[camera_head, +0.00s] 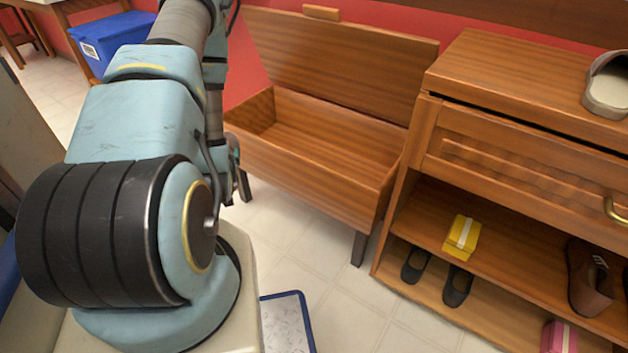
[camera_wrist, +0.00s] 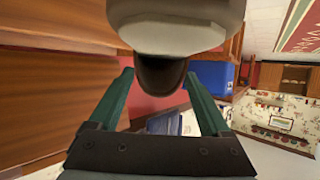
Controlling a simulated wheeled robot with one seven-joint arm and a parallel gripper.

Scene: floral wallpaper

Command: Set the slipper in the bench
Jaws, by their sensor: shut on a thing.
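My gripper (camera_wrist: 160,80) shows in the wrist view, its two green fingers on either side of a grey-beige slipper (camera_wrist: 180,25) with a dark inside. The gripper is shut on this slipper, which fills the top middle of that view. In the head view the wooden bench (camera_head: 300,155) stands behind my arm with its lid (camera_head: 335,60) raised. Its box is open, and the part of the inside that shows is empty. A grey-beige slipper (camera_head: 606,92) shows at the cabinet's top right, cut by the frame edge. I cannot tell whether it is the held one. My gripper is out of the head view.
A wooden cabinet (camera_head: 510,75) with a drawer stands right of the bench. Its open shelves hold dark shoes (camera_head: 458,286), a yellow box (camera_head: 462,238) and a brown shoe (camera_head: 590,280). A blue bin (camera_head: 108,38) stands at the back left. Tiled floor shows before the bench.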

